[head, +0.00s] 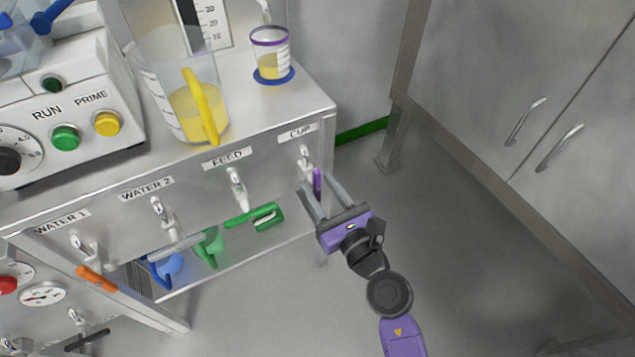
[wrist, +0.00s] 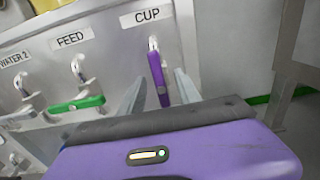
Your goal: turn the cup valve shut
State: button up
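The cup valve (head: 305,156) is on the bench front under the CUP label. Its purple lever (head: 317,182) points down from the tap, and it also shows in the wrist view (wrist: 158,78), close to vertical with a slight tilt. My gripper (head: 316,187) is open, with one finger on each side of the lever. In the wrist view a gap shows between the lever and each finger, so I see no contact.
The green FEED lever (head: 255,216) lies crosswise to the left. A measuring cup (head: 270,55) with yellow liquid stands on the bench under a spout, beside a jug (head: 185,95). Open floor (head: 440,230) lies to the right, before cabinets (head: 575,110).

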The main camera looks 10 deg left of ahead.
jog(key=shift+x, duration=0.9)
jog(key=shift+c, duration=0.4)
grip_shut()
